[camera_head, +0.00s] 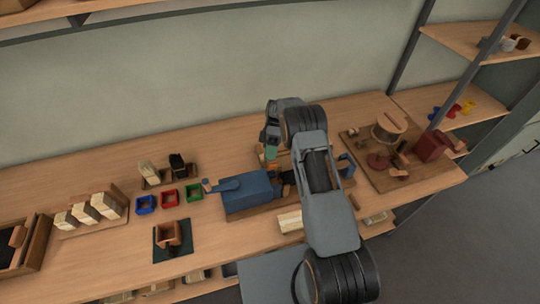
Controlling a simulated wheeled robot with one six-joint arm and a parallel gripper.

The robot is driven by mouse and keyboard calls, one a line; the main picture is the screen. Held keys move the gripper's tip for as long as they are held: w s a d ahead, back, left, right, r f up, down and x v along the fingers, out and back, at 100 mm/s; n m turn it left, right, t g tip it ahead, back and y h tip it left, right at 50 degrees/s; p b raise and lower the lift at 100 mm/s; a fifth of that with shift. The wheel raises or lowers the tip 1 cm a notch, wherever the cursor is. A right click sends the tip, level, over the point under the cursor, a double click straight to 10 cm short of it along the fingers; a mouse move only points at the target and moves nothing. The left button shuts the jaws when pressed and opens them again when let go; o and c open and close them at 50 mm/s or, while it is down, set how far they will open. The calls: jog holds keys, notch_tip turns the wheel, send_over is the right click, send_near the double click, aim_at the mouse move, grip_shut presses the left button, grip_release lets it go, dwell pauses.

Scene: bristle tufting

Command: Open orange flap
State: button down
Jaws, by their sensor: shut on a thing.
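My gripper (270,140) points down behind the blue machine (250,191), near the middle of the table. It is shut, with its tips just above a small teal-green piece (271,152). A small orange part (272,167), which looks like the orange flap, shows right below that piece. The contact at the fingertips is too small to see clearly. How far the flap is open cannot be told. My arm hides the area to the right of the machine.
Blue, red and green bins (169,198) stand left of the machine. A brown holder (168,233) sits on a dark mat. Wooden blocks (100,204) are at far left. A board (410,177) with a round wooden drum and red box is at right. Bare tabletop lies at front left.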

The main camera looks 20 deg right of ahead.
jog(key=c, duration=0.9)
grip_release()
notch_tip(320, 180, up, 4)
jog(key=p, duration=0.4)
jog(key=shift+s+d+r+b, duration=0.1)
jog(key=shift+s+r+b, duration=0.85)
jog(key=shift+s+r, duration=1)
jog(key=shift+s+d+r+b, duration=0.1)
jog(key=shift+s+r+b, duration=0.95)
jog(key=shift+s, duration=1.65)
jog(key=shift+s+d+r+b, duration=0.1)
jog(key=shift+s+r+b, duration=0.8)
jog(key=shift+s+r, duration=1.05)
jog(key=shift+s+a+f, duration=0.15)
jog(key=shift+s+f, duration=0.35)
